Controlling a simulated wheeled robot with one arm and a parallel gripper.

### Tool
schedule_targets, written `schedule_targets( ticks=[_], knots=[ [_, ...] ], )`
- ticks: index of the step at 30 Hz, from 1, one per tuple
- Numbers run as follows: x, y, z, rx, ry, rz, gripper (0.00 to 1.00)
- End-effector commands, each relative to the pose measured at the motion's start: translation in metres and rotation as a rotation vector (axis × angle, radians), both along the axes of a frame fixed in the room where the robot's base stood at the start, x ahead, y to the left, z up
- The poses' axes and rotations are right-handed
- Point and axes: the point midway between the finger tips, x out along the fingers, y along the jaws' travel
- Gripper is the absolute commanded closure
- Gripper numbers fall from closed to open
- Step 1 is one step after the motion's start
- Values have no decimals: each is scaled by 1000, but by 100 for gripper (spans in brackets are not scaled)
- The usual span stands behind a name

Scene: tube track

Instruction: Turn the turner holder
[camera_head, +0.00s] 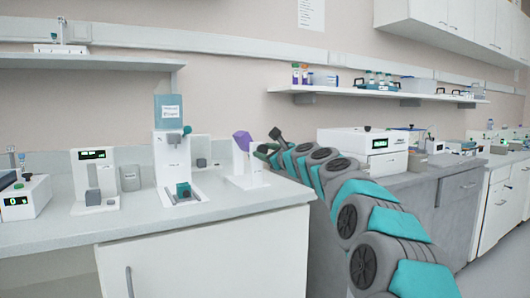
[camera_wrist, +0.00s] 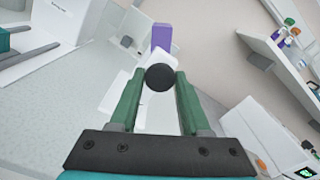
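The likely turner holder is a white stand with a purple block (camera_head: 242,141) on top, near the right end of the left bench. In the wrist view its purple block (camera_wrist: 162,37) and white body (camera_wrist: 124,97) show behind a round dark knob (camera_wrist: 160,77). My gripper (camera_wrist: 161,75) has two green fingers, apart, with the knob between their tips. The knob fills the gap, but I cannot tell whether the fingers press on it. In the head view my gripper (camera_head: 262,149) is just right of the stand and partly hides it.
A white device with a teal part (camera_head: 170,150) stands left of the stand. Another white device (camera_head: 92,178) with a display is further left. A white box (camera_head: 362,140) sits on the right bench, beyond my arm. A wall shelf (camera_head: 350,94) hangs above. The front of the left bench (camera_head: 130,222) is clear.

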Motion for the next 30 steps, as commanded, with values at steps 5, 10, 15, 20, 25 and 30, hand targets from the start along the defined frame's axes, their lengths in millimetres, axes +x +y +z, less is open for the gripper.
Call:
schedule_targets(
  ticks=[5,10,15,20,25,30],
  knots=[
    [1,0,-3,-2,3,0,34],
    [0,0,-2,-1,2,0,23],
    [0,0,-1,-1,1,0,23],
    [-5,-4,-1,0,1,0,23],
    [-20,-14,0,2,-1,0,23],
    [-38,-25,0,2,0,2,23]
  ],
)
